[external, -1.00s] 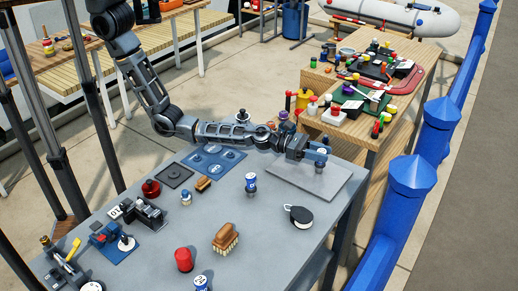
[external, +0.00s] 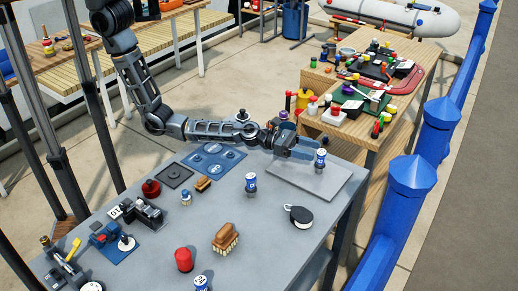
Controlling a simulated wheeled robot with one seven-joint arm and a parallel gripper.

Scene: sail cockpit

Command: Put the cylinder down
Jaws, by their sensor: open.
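A blue and white cylinder (external: 320,159) stands upright on the light grey plate (external: 308,187), near the plate's far edge at the table's back right. My gripper (external: 310,150) is open and empty, just to the left of this cylinder, with its fingers pointing toward it. A small gap seems to show between the fingertips and the cylinder. A similar blue and white cylinder (external: 251,183) stands on the bare table left of the plate.
A blue panel (external: 213,157) lies behind. A crowded wooden bench (external: 345,130) is beyond the plate. The table's front right is clear.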

